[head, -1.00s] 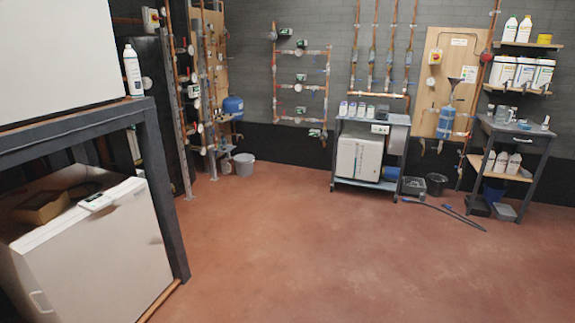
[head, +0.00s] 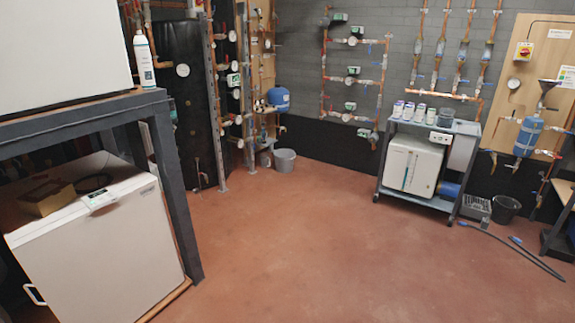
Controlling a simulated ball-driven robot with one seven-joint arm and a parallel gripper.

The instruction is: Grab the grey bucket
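The grey bucket (head: 285,160) stands upright on the red floor by the far wall, left of the picture's middle. It is beside the pipework frame and below a blue tank (head: 278,98). Its front and rim show clearly. My gripper is not in view.
A white unit under a dark steel frame (head: 172,190) fills the left foreground. A wheeled cart (head: 412,198) with a white box stands at the right, near a dark bin (head: 505,209) and a hose (head: 515,250) on the floor. The red floor (head: 320,240) between is clear.

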